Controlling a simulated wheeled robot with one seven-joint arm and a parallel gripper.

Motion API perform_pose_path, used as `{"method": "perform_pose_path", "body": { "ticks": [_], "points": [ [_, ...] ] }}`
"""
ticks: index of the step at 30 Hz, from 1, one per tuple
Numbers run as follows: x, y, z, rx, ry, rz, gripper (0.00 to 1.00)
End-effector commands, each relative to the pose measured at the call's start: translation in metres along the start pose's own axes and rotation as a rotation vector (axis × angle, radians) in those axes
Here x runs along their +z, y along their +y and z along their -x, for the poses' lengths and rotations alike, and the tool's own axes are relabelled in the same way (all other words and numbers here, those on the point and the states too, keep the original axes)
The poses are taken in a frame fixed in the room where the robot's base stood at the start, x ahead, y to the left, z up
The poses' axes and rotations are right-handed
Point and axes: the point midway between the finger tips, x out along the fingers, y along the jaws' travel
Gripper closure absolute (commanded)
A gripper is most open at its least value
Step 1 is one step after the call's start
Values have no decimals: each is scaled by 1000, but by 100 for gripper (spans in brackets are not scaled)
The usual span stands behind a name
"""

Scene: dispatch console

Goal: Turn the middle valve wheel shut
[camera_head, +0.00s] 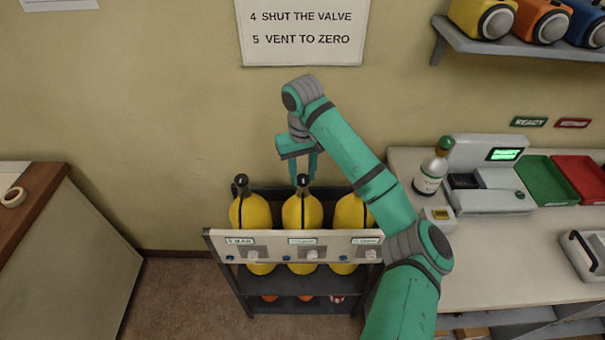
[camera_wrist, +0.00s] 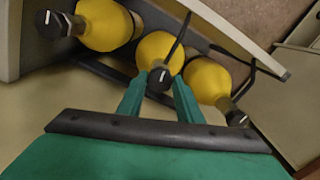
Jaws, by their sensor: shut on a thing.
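Three yellow cylinders stand in a dark rack, each with a black valve wheel on top. The middle valve wheel (camera_head: 302,180) sits on the middle cylinder (camera_head: 301,212). My gripper (camera_head: 303,181) reaches down over it from above. In the wrist view my gripper (camera_wrist: 160,84) has its two green fingers on either side of the middle wheel (camera_wrist: 159,80), shut on it. A white line marks the wheel's top. The left cylinder's wheel (camera_head: 241,181) stands free. The right cylinder (camera_head: 349,212) is partly hidden behind my arm in the head view.
A counter to the right holds a bottle (camera_head: 432,168), a scale (camera_head: 490,185), a green tray (camera_head: 548,182) and a red tray (camera_head: 583,180). A wall sign (camera_head: 302,30) hangs above.

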Motion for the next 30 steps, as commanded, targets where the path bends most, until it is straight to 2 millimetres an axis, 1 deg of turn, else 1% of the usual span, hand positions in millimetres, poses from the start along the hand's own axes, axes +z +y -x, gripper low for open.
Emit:
{"method": "perform_pose_path", "body": {
  "ticks": [6,10,27,28,30],
  "points": [
    [-1,0,1,0,5,-110,90],
    [-1,0,1,0,5,-149,90],
    [-2,0,2,0,8,-180,90],
    [-2,0,2,0,8,-180,63],
    [-2,0,2,0,7,-180,49]
  ]
}}
